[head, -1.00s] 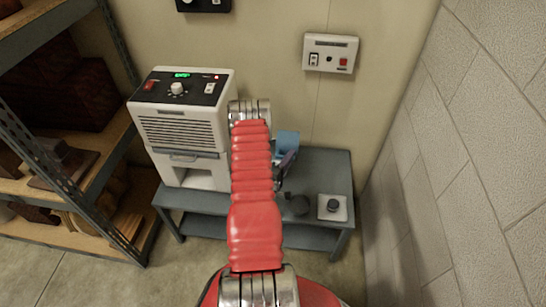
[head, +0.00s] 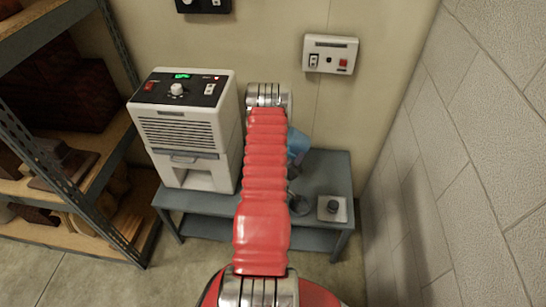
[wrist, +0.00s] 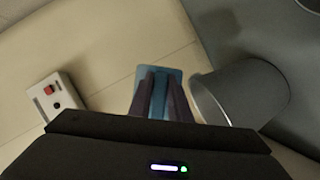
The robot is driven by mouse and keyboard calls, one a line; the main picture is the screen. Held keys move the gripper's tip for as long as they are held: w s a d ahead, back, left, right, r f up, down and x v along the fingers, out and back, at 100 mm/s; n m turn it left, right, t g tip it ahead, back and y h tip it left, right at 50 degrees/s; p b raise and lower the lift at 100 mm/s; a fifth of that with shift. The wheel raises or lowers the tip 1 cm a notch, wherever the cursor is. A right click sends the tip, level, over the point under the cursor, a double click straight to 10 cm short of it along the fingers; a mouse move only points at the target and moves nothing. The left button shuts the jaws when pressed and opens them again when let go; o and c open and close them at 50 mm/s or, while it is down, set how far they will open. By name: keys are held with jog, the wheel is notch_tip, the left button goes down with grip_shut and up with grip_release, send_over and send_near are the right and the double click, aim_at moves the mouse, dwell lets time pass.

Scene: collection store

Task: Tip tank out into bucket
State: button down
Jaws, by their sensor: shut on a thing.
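The tank is a light blue container. In the wrist view the tank (wrist: 174,75) shows between and beyond the two dark fingers of my gripper (wrist: 162,78), which is shut on it. In the head view the tank (head: 298,142) shows beside my red arm, above the table; the arm hides much of it and the gripper. The bucket (wrist: 245,92) is grey with a pale rim, to the right of the tank in the wrist view, and looks tilted there. In the head view I cannot make the bucket out clearly.
A white dehumidifier (head: 190,130) stands on the left of the blue-grey table (head: 335,165). A small square device with a dark knob (head: 332,208) sits at the right. A wall panel (head: 331,54) is above. Shelving (head: 60,150) is at left, a block wall (head: 460,150) at right.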

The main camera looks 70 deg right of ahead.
jog(key=shift+s+r+m+t+y, duration=0.1)
jog(key=shift+r+m+t+y, duration=0.15)
jog(key=shift+m, duration=0.4)
jog(key=shift+s+r+m+t+y, duration=0.15)
jog(key=shift+m+t, duration=0.1)
jog(key=shift+m, duration=0.4)
jog(key=shift+s+d+f+m+t+y+b, duration=0.2)
jog(key=shift+s+f+m+t+b, duration=0.15)
jog(key=shift+s+f+m+t, duration=0.35)
jog(key=shift+s+d+f+m+t+y+b, duration=0.25)
jog(key=shift+s+f+m+t, duration=0.2)
jog(key=shift+f+m, duration=0.4)
jog(key=shift+s+d+f+m+t+y+b, duration=0.15)
jog(key=shift+s+f+m+t+b, duration=0.35)
jog(key=shift+m, duration=0.45)
jog(key=shift+a, duration=0.1)
jog(key=shift+f, duration=0.1)
